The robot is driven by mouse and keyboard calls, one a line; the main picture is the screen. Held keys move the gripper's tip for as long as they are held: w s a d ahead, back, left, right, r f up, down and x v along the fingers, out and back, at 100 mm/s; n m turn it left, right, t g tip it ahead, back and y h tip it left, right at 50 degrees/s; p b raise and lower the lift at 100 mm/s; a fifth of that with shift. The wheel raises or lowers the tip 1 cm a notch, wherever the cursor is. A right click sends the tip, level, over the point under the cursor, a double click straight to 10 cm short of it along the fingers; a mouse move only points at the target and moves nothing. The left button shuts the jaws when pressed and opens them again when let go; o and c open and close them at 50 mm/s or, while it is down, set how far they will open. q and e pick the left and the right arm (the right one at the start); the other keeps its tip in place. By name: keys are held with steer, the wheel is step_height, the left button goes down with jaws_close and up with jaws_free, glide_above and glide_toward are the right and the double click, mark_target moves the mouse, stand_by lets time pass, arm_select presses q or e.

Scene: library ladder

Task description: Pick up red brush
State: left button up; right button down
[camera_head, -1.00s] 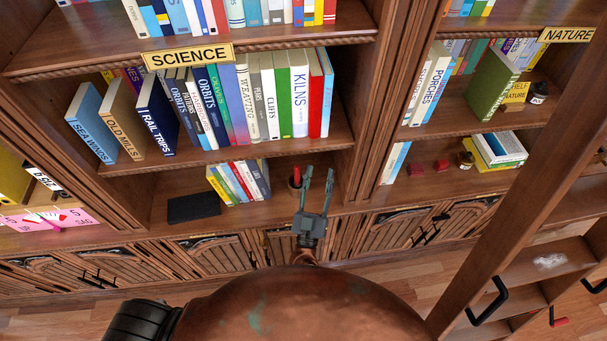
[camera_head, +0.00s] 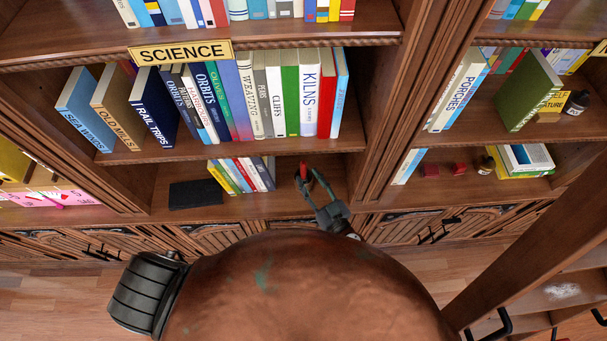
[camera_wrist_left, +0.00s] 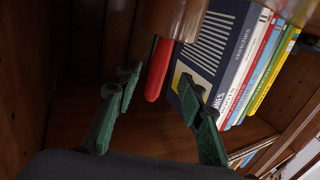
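The red brush (camera_head: 303,170) shows as a red handle rising from a small brown cup on the lower shelf. Its lower part is hidden in the cup. The left wrist view shows the red handle (camera_wrist_left: 158,70) and the brown cup (camera_wrist_left: 176,18) upside down. My left gripper (camera_head: 309,180) is open, tilted up-left at the cup, with its fingers around the handle's place in the picture. In the left wrist view the handle shows between the two fingers, with gaps on both sides. Contact is not visible. My right gripper is not in view.
Several upright books (camera_head: 240,175) stand left of the cup, with a flat black item (camera_head: 195,194) further left. A shelf of science books (camera_head: 275,95) is above. A wooden upright (camera_head: 378,150) is to the right. Ladder rails (camera_head: 545,245) cross the right side.

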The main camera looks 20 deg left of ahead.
mark_target(305, 171)
arm_select(q)
steer(key=x, duration=0.3)
steer(key=shift+w+a+r+p, duration=0.2)
steer(key=shift+w+r+p, duration=0.15)
steer(key=shift+w+r, duration=0.05)
steer(key=shift+w+a+f, duration=0.1)
steer(key=shift+w+a, duration=0.15)
steer(key=shift+a, duration=0.1)
steer(key=shift+c, duration=0.6)
jaws_close()
